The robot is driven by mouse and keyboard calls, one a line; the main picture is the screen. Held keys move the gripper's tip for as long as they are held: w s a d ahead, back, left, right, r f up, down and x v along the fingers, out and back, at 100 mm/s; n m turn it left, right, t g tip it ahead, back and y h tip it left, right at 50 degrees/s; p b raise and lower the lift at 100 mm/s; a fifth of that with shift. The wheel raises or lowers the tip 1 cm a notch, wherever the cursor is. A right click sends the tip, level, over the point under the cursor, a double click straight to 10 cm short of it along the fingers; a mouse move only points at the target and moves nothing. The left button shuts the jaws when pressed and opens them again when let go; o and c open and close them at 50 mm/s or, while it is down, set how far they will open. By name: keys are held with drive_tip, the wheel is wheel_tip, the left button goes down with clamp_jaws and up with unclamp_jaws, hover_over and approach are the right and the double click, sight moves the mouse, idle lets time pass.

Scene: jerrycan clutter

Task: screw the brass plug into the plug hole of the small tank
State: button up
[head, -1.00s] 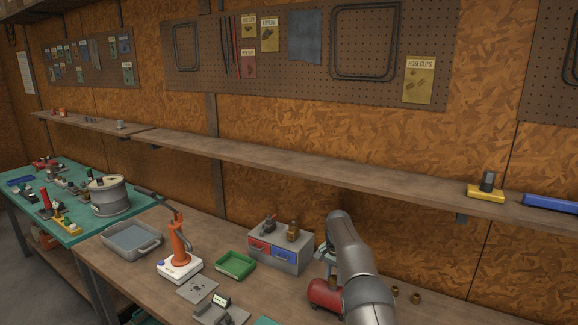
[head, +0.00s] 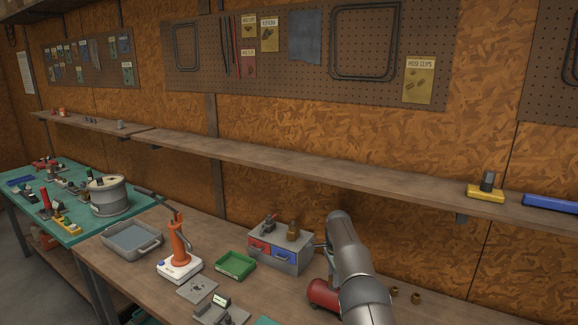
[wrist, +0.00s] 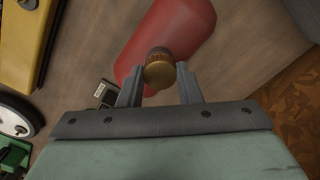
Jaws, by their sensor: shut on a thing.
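The small red tank (head: 322,292) lies on the bench in the head view, partly hidden by my arm. In the wrist view, the tank (wrist: 185,25) fills the upper middle, its rounded body running up to the right. The brass plug (wrist: 159,75) is between the fingertips of my gripper (wrist: 160,84), which is shut on it. The plug is over the tank's near side, with a darker band behind its round face. The plug hole is hidden, and I cannot tell whether the plug is in it. In the head view, my arm mostly hides the gripper.
A grey drawer unit (head: 292,258) with fittings on top stands left of my arm. A green tray (head: 235,265) and an orange device on a white base (head: 180,266) are further left. Two small brass pieces (head: 416,298) lie right of my arm. A shelf (head: 300,165) runs behind.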

drive_tip(key=m, duration=0.5)
drive_tip(key=o, duration=0.6)
drive_tip(key=shift+r, duration=1.5)
drive_tip(key=o, duration=0.6)
drive_tip(key=shift+c, duration=0.2)
drive_tip(key=c, duration=0.5)
